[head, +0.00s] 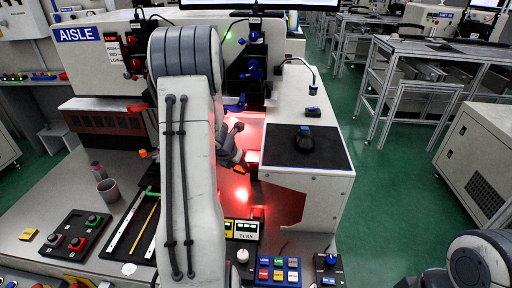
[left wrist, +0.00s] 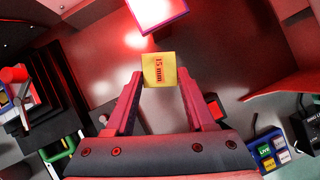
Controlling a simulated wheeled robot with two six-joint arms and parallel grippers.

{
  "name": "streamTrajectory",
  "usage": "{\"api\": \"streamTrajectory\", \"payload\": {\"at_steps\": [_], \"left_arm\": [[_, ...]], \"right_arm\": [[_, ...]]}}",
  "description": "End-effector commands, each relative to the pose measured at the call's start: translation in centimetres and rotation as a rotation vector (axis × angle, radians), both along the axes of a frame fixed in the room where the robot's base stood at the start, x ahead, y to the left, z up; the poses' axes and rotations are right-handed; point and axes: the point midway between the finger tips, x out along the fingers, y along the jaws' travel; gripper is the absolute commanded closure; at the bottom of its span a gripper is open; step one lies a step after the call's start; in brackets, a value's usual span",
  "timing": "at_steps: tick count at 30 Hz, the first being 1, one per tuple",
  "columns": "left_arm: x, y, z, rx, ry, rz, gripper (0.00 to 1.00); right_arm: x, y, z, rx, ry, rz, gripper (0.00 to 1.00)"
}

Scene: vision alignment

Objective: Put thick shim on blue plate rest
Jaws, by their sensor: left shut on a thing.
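A yellow shim (left wrist: 159,70) marked "15 mm" is held between the fingertips of my left gripper (left wrist: 158,82) in the left wrist view. In the head view my left gripper (head: 236,158) is partly hidden behind my own arm, inside the red-lit bay of the machine. A bright pinkish square with a violet edge (left wrist: 156,10) shows ahead of the shim at the top of the left wrist view, apart from it. I cannot tell whether this is the blue plate rest. My right gripper is out of view.
A button panel (head: 278,271) and a black box with a knob (head: 328,264) sit at the front. A grey cup (head: 108,190), a pushbutton box (head: 77,236) and a small yellow block (head: 28,234) are on the left bench. A white cabinet (head: 318,195) with a black top borders the bay.

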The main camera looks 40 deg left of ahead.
Motion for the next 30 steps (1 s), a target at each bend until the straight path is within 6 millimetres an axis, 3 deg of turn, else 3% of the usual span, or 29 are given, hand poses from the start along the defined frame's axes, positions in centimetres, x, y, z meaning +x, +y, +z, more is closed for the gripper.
{"api": "streamTrajectory", "payload": {"at_steps": [1,3,9,14,21,23,30], "left_arm": [[1.5,0.1,0.7,-0.001,0.000,-0.004,1.00],[3.3,0.5,0.8,0.000,0.001,-0.004,1.00],[7.0,1.1,0.5,0.000,-0.001,-0.004,1.00],[8.1,1.3,0.3,0.000,0.000,-0.004,1.00],[11.4,1.8,0.5,0.001,0.000,-0.005,1.00],[11.1,1.8,-1.3,-0.002,0.002,-0.002,1.00],[11.1,1.8,-1.5,0.002,-0.001,-0.003,1.00]], "right_arm": [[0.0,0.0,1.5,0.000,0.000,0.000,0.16],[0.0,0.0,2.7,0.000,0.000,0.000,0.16],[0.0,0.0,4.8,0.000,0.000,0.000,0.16],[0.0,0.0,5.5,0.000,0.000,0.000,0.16],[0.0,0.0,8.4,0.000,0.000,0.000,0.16],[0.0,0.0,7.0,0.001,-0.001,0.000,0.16],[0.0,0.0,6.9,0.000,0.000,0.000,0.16]]}}
